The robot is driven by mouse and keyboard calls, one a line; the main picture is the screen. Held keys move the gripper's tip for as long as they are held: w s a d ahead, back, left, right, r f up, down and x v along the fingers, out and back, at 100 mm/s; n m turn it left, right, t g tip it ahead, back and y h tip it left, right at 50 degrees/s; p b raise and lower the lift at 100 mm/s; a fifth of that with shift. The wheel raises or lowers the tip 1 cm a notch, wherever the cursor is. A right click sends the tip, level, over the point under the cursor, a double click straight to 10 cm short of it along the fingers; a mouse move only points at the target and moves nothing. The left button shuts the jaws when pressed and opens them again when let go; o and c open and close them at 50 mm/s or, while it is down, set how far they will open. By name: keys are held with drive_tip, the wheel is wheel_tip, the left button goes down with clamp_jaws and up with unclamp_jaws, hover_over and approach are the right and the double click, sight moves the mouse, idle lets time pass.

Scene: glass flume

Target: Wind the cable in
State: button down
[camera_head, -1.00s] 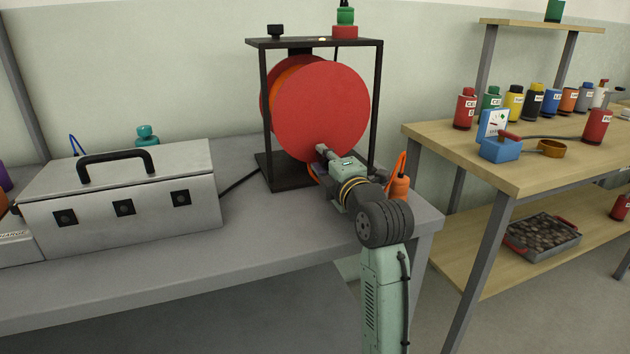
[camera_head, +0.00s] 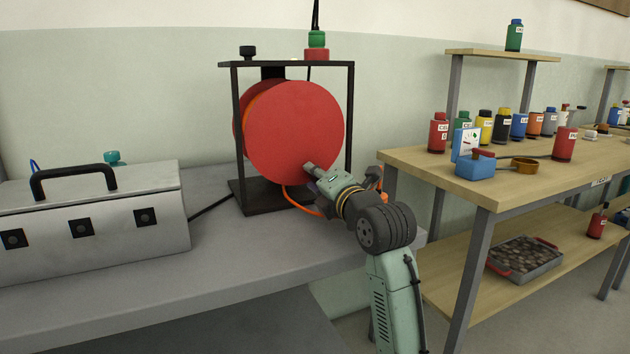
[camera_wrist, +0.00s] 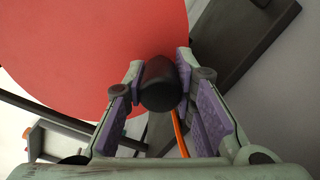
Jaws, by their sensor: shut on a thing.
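A red cable reel (camera_head: 295,130) hangs in a black metal frame (camera_head: 349,110) on the grey bench. An orange cable (camera_head: 300,201) runs from the low part of the reel toward the bench. My gripper (camera_head: 312,172) is at the lower right of the reel's front face. In the wrist view my gripper (camera_wrist: 158,100) is shut on a black rounded crank handle (camera_wrist: 160,88) that stands out from the red disc (camera_wrist: 90,45). The orange cable (camera_wrist: 180,134) passes behind the handle there. In the head view my gripper hides the handle.
A grey metal case (camera_head: 100,215) with a black carrying handle stands on the bench (camera_head: 230,255) at the left. A wooden table (camera_head: 420,160) at the right holds several bottles and a blue meter (camera_head: 475,165). A red-and-green connector (camera_head: 317,47) sits on the frame's top.

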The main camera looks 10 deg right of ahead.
drive_tip(key=c, duration=1.3)
unclamp_jaws()
drive_tip(key=shift+c, duration=0.2)
drive_tip(key=v, duration=1.2)
